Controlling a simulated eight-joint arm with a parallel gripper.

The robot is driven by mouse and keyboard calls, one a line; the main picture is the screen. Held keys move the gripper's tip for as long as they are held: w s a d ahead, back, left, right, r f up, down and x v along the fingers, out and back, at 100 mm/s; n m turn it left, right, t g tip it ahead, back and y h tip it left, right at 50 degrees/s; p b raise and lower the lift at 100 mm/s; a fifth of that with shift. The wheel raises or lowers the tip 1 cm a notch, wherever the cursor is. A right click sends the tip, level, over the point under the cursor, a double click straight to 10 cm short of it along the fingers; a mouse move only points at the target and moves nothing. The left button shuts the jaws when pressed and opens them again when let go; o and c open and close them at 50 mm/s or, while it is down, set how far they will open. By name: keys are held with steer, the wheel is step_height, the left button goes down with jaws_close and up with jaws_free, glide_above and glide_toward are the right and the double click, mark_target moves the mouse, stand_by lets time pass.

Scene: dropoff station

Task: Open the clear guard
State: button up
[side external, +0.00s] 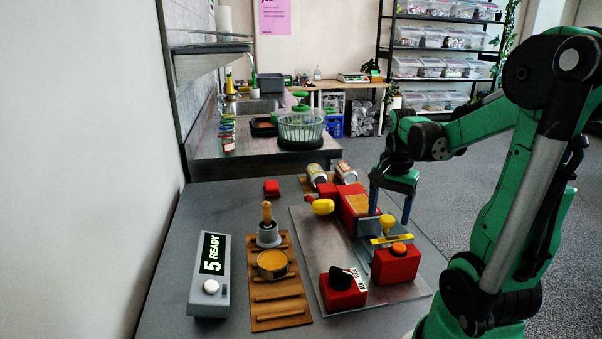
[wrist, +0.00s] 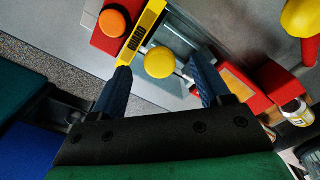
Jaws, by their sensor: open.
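The clear guard (wrist: 172,38) shows as a pale see-through panel in the wrist view, beside a yellow-and-black striped bar (wrist: 143,32). A round yellow knob (wrist: 160,62) stands at the guard; it also shows in the side view (side external: 387,221). My gripper (wrist: 163,72) is open, with one blue finger on each side of the knob in the wrist view. In the side view my gripper (side external: 390,210) points down over the guard area. I cannot tell whether the fingers touch the knob. The guard's outline is hard to make out in the side view.
A red box with an orange button (side external: 398,249) stands in front of the guard. Left of it is a red box with a black switch (side external: 342,292). A red machine with a yellow-handled lever (side external: 322,206) and cans (side external: 345,172) lie behind. A wooden rack (side external: 277,292) and grey display box (side external: 209,287) stand left.

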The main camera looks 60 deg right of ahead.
steer(key=shift+f, duration=0.55)
jaws_close()
stand_by(1.1)
